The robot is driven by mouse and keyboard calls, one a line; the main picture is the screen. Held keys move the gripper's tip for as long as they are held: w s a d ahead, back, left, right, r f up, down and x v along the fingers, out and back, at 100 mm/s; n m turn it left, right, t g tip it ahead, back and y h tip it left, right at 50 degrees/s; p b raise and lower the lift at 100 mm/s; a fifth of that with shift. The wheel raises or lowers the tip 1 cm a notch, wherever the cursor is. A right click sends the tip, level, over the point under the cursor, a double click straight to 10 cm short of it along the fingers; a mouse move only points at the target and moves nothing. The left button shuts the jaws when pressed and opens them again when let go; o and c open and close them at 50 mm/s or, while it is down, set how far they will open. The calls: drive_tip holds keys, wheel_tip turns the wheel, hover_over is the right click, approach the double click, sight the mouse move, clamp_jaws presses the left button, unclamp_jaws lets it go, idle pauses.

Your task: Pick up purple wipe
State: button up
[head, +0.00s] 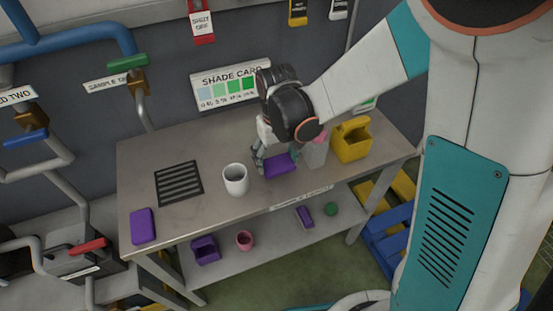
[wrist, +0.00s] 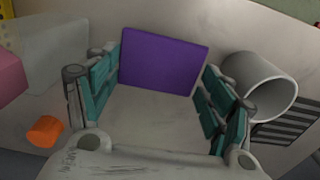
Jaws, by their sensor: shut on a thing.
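The purple wipe (head: 279,167) is a flat purple rectangle at the front middle of the grey table, beside the white cup. My gripper (head: 275,153) is over it, with its fingers reaching down to it. In the wrist view the wipe (wrist: 163,62) spans the gap between the teal-padded fingertips of my gripper (wrist: 162,66), one on each side edge. The gripper is shut on the wipe. I cannot tell whether its lower edge touches the table. A second purple flat piece (head: 143,226) lies at the table's left front corner.
A white cup (head: 235,180) stands just left of the wipe. A dark grille (head: 178,183) is at left. The lower shelf holds a purple bin (head: 205,250) and a pink pot (head: 244,240).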

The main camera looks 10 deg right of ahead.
sight(276, 161)
wheel_tip(276, 161, up, 16)
drive_tip(key=p, duration=1)
